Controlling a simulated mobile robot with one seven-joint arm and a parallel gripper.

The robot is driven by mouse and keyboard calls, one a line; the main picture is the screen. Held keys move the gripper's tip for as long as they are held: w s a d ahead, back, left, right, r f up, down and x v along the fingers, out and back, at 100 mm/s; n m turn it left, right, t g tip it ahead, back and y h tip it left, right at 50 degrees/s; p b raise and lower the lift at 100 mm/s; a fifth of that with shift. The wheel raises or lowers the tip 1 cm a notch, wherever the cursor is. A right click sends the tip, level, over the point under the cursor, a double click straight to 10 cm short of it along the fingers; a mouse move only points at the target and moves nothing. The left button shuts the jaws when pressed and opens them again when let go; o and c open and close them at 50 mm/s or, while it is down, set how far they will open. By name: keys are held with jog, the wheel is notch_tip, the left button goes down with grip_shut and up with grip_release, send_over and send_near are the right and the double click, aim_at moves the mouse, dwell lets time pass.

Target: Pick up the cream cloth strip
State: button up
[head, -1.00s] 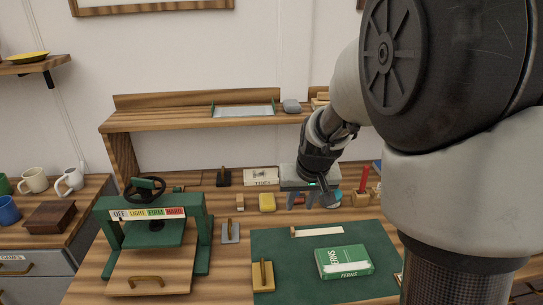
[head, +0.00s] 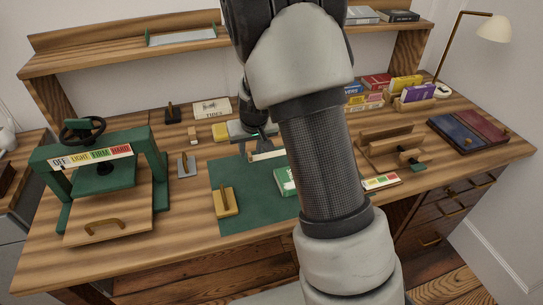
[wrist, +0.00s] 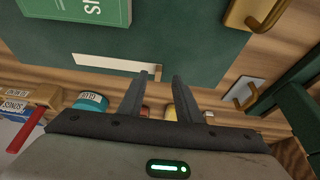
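The cream cloth strip (head: 266,155) lies on the green mat (head: 232,178), near its far edge. It shows whole in the wrist view (wrist: 112,64) as a pale, narrow band, apart from the green book. My gripper (head: 258,149) is over the far edge of the mat, close to the strip. In the wrist view my gripper (wrist: 160,76) is open, with nothing between its two dark fingers. The left fingertip is at the strip's right end in that picture; I cannot tell whether they touch. My arm hides part of the mat in the head view.
A green book (head: 285,181) lies on the mat, partly behind my arm. A wooden block with a brass handle (head: 226,202) stands on the mat's left part. The green press (head: 95,170) is at left. Jars, including a teal-topped one (wrist: 92,102), stand beyond the mat.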

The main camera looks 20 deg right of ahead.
aim_at(251, 157)
jog(key=b+x, duration=0.1)
jog(key=x, duration=0.3)
jog(key=shift+w+d+f, duration=0.1)
jog(key=shift+w+f, duration=0.1)
jog(key=shift+f, duration=0.1)
grip_shut()
